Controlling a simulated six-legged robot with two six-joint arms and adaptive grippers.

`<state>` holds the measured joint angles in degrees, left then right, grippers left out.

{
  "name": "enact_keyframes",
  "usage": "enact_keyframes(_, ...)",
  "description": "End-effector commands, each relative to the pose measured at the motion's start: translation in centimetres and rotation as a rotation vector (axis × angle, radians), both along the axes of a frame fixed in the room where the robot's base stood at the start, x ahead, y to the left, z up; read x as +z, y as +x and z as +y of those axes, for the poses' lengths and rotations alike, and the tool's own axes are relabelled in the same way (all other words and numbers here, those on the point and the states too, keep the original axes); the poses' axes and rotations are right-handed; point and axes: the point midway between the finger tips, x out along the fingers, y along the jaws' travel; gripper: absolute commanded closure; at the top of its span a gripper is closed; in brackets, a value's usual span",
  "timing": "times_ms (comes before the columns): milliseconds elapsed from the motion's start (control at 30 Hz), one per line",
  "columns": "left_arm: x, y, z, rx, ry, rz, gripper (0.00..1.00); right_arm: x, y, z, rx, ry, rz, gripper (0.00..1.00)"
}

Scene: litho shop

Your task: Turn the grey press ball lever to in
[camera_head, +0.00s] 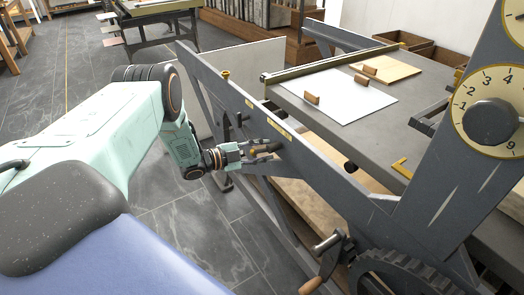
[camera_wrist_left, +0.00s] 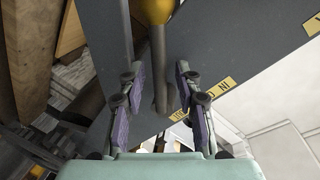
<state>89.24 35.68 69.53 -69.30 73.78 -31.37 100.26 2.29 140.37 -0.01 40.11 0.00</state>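The grey press (camera_head: 320,160) fills the right of the head view, with a slanted dark side frame. In the left wrist view the lever's dark rod (camera_wrist_left: 158,68) runs down from a brass-coloured round part (camera_wrist_left: 156,10) at the top edge. My left gripper (camera_head: 262,150) is at the outer face of that frame. In the left wrist view its two purple-padded fingers (camera_wrist_left: 158,88) are apart, with the rod between them and gaps on both sides. A yellow label (camera_wrist_left: 220,87) reading IN is right of the fingers. My right gripper is out of view.
The press bed (camera_head: 350,128) carries a white sheet (camera_head: 343,95) and a tan board (camera_head: 388,70). A crank handle (camera_head: 325,262) and gear (camera_head: 410,275) sit low on the press. A numbered dial (camera_head: 490,110) is at right. Tiled floor (camera_head: 165,220) lies open left of the press.

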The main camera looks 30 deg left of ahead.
Motion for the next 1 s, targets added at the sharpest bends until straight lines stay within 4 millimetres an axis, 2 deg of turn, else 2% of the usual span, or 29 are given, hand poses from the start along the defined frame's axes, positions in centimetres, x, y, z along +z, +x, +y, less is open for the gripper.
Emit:
enact_keyframes(233,0.1,0.0,0.0,-0.001,0.0,-0.002,0.66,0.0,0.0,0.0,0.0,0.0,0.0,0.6)
enact_keyframes(367,0.3,-0.7,0.5,0.001,-0.002,-0.002,0.66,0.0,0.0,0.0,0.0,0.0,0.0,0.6)
enact_keyframes(800,1.6,-7.6,4.5,0.004,-0.003,-0.004,0.66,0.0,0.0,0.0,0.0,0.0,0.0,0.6)
enact_keyframes(1000,1.8,-9.6,5.5,0.003,0.0,-0.002,0.66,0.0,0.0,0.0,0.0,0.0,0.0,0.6)
